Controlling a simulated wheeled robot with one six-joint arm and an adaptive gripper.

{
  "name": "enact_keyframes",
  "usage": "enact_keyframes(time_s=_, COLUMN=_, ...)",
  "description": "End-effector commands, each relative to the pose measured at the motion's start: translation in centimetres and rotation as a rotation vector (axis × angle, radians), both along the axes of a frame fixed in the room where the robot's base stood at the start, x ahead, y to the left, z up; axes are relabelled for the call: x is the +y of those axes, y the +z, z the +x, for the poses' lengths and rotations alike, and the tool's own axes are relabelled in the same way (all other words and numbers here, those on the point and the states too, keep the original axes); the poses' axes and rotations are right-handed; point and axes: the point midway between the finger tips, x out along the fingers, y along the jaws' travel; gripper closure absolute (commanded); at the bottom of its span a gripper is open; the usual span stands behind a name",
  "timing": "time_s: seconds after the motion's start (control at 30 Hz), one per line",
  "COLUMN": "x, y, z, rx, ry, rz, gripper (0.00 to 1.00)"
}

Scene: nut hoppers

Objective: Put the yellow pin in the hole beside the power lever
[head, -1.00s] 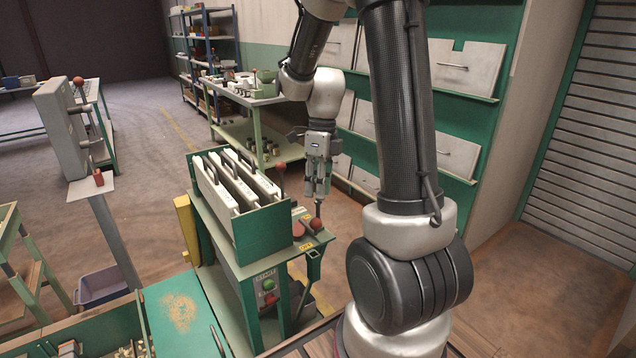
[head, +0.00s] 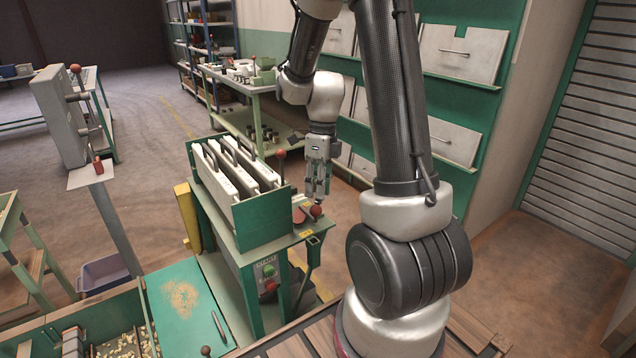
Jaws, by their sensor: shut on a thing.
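My gripper (head: 318,188) points straight down over the right end of the green machine bench (head: 228,240). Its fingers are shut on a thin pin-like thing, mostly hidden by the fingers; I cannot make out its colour. A lever with a round red knob (head: 316,210) is just below and in front of the fingertips, above a yellow label (head: 306,233) on the bench edge. I cannot tell whether the knob touches the gripper. The hole beside the lever cannot be made out; gripper and knob cover that spot.
A green box of upright white panels (head: 240,222) stands left of my gripper. A red-knobbed rod (head: 280,155) rises behind it. Green and red buttons (head: 269,271) are on the bench front. A green lid (head: 190,310) lies at lower left. A shelf table (head: 240,95) stands behind.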

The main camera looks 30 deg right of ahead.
Motion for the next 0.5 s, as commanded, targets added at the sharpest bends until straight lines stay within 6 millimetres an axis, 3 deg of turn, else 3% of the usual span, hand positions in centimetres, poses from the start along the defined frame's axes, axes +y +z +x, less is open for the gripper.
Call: enact_keyframes(time_s=0.5, x=0.0, y=-2.1, z=0.0, rx=0.002, ry=0.0, rz=0.001, gripper=1.0)
